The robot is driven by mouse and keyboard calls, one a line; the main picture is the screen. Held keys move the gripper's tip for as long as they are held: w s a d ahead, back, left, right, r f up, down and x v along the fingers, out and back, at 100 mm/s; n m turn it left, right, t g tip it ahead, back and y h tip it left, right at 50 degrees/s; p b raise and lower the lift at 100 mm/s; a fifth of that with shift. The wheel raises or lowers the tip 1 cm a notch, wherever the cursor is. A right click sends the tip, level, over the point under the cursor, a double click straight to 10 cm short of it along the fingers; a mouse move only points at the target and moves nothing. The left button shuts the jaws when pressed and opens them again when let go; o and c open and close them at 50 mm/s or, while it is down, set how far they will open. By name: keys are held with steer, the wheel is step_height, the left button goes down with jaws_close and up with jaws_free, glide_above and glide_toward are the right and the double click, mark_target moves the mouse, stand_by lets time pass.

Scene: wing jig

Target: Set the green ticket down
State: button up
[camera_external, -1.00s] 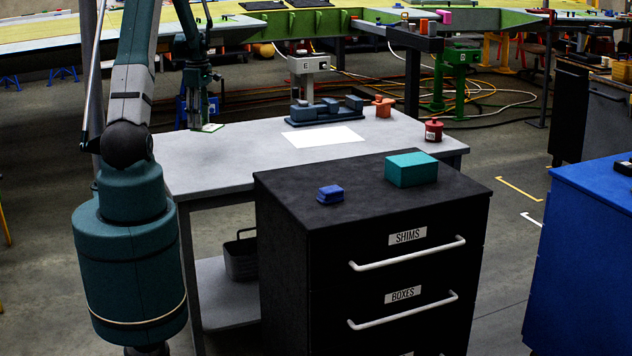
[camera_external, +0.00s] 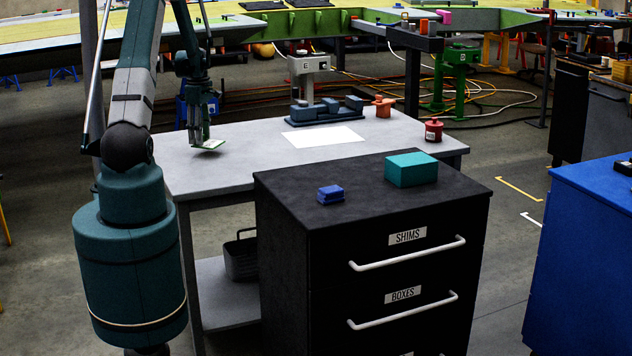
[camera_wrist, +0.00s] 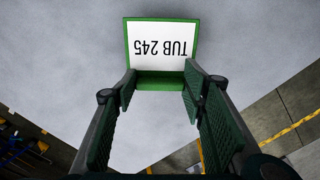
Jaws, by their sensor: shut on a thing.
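The green ticket (camera_wrist: 160,50) has a green border and a white face that reads "TUB 245", upside down in the wrist view. In the external view the ticket (camera_external: 209,145) is at the left end of the grey table (camera_external: 240,165), tilted, low over or touching its top; I cannot tell which. My gripper (camera_external: 198,138) points down there. In the wrist view my gripper (camera_wrist: 160,92) has its fingers on either side of the ticket's near green edge, shut on it.
A white sheet (camera_external: 323,137) lies on the table, with a dark blue fixture (camera_external: 326,111) behind it. An orange part (camera_external: 383,107) and a red pot (camera_external: 433,130) stand to the right. A black cabinet (camera_external: 290,205) in front carries a teal box (camera_external: 411,169) and blue block (camera_external: 330,194).

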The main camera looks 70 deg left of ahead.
steer(key=shift+f, duration=1.6)
steer(key=shift+f+b, duration=0.15)
steer(key=shift+b, duration=0.15)
steer(key=o, duration=0.9)
steer(key=shift+r, duration=0.2)
step_height(320, 180, up, 12)
steer(key=shift+p, duration=0.75)
steer(key=shift+w+d, duration=0.1)
